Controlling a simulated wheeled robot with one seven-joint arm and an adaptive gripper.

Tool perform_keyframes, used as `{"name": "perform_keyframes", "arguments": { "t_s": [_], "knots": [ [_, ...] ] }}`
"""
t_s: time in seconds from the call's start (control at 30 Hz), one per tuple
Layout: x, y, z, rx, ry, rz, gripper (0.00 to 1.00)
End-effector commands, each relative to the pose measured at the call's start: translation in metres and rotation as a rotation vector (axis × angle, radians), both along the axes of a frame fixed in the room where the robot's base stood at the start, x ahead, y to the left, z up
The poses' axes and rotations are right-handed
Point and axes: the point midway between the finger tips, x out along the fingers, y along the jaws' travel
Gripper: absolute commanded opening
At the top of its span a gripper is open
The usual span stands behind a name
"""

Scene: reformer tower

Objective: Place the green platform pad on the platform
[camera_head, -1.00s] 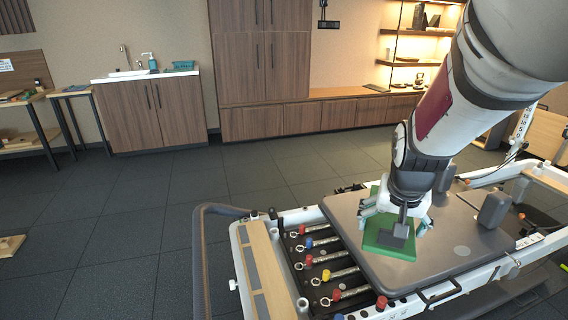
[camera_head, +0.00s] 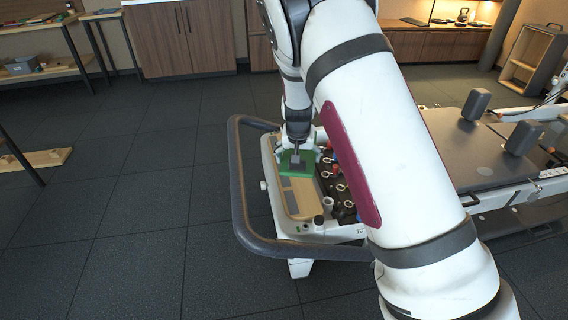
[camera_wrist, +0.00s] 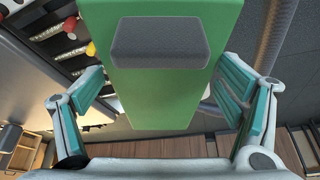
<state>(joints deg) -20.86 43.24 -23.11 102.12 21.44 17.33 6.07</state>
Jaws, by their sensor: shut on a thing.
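The green platform pad (camera_head: 287,165) is in my gripper (camera_head: 297,150), at the back end of the wooden platform (camera_head: 300,200) of the reformer in the head view. I cannot tell whether the pad touches the platform. In the wrist view the pad (camera_wrist: 165,105) fills the middle, with a dark grey block (camera_wrist: 160,42) on its face. The teal fingers of my gripper (camera_wrist: 160,85) are on either side of the pad. The pad's underside is hidden.
A dark curved rail (camera_head: 240,205) runs around the platform end. Springs with coloured knobs (camera_head: 338,172) lie right of the platform, partly behind my arm. The grey carriage (camera_head: 465,155) with shoulder blocks (camera_head: 476,104) is farther right. Open floor (camera_head: 150,200) lies to the left.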

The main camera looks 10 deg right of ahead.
Motion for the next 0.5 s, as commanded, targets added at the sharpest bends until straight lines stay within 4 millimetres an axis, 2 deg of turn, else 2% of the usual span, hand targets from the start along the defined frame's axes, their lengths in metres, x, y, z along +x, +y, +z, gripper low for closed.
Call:
{"name": "perform_keyframes", "arguments": {
  "t_s": [0.03, 0.1, 0.2, 0.3, 0.5],
  "knots": [
    [0.007, -0.002, -0.032, -0.002, 0.006, -0.009, 0.56],
    [0.014, -0.003, -0.060, -0.002, 0.004, -0.023, 0.56],
    [0.021, -0.004, -0.090, -0.002, 0.002, -0.040, 0.56],
    [0.025, -0.005, -0.108, -0.001, 0.000, -0.055, 0.56],
    [0.026, -0.005, -0.130, -0.002, 0.000, -0.062, 0.56]
  ]
}}
